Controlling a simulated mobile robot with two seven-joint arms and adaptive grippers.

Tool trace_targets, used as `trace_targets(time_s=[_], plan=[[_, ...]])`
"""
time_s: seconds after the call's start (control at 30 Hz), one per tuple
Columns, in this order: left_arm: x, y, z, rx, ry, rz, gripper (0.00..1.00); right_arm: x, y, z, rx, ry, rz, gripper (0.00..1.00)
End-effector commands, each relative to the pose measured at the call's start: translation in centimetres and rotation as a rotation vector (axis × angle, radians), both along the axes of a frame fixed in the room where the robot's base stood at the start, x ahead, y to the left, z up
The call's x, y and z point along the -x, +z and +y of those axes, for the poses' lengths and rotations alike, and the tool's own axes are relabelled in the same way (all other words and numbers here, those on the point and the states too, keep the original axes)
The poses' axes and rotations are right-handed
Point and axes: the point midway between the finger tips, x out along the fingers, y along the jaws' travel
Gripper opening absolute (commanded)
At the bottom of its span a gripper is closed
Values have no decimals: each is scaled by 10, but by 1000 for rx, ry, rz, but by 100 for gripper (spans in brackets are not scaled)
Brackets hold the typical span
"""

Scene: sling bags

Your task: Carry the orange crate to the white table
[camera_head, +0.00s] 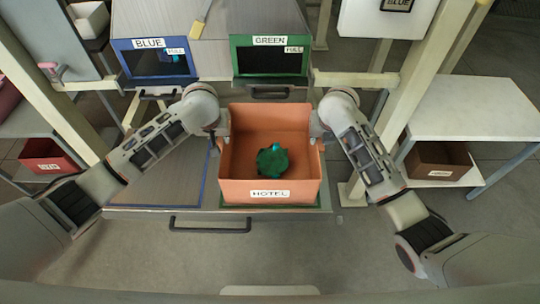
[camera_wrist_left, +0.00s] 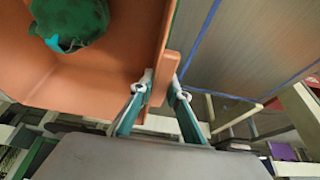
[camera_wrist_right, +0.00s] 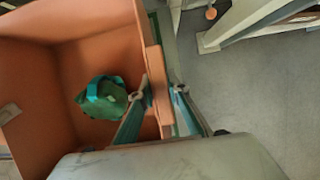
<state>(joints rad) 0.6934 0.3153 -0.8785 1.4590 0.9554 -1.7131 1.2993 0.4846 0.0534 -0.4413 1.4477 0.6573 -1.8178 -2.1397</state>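The orange crate (camera_head: 230,180), labelled HOTEL, is in front of me in the head view, level over a grey work surface. A green bag with a teal strap (camera_head: 272,160) lies inside it. My left gripper (camera_head: 222,132) is at the crate's left wall; in the left wrist view its fingers (camera_wrist_left: 163,85) close on either side of an orange tab on the wall. My right gripper (camera_head: 318,132) is at the right wall; in the right wrist view its fingers (camera_wrist_right: 160,93) clasp the rim. The white table (camera_head: 470,108) stands to the right, its visible top bare.
A blue bin (camera_head: 152,62) and a green bin (camera_head: 268,60) stand behind the crate. A pale post (camera_head: 398,90) rises between the crate and the white table. A brown crate (camera_head: 436,162) sits below that table. A red crate (camera_head: 50,156) is at the left.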

Motion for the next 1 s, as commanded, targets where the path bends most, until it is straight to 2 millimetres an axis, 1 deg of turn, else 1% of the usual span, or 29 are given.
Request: trace_targets(time_s=[0.23, 0.37, 0.8, 1.0], plan=[[0, 2, 0, -1, -1, -2, 0, -1, 2, 0, 2, 0, -2, 0], [-1, 6, 0, -2, -1, -3, 0, -1, 7, -1, 2, 0, -4, 0], [-2, 42, 1, -3, -1, -6, 0, -2, 43, -1, 3, 0, -8, 0], [-3, 54, 1, -3, -1, -8, 0, -3, 54, -1, 3, 0, -10, 0]])
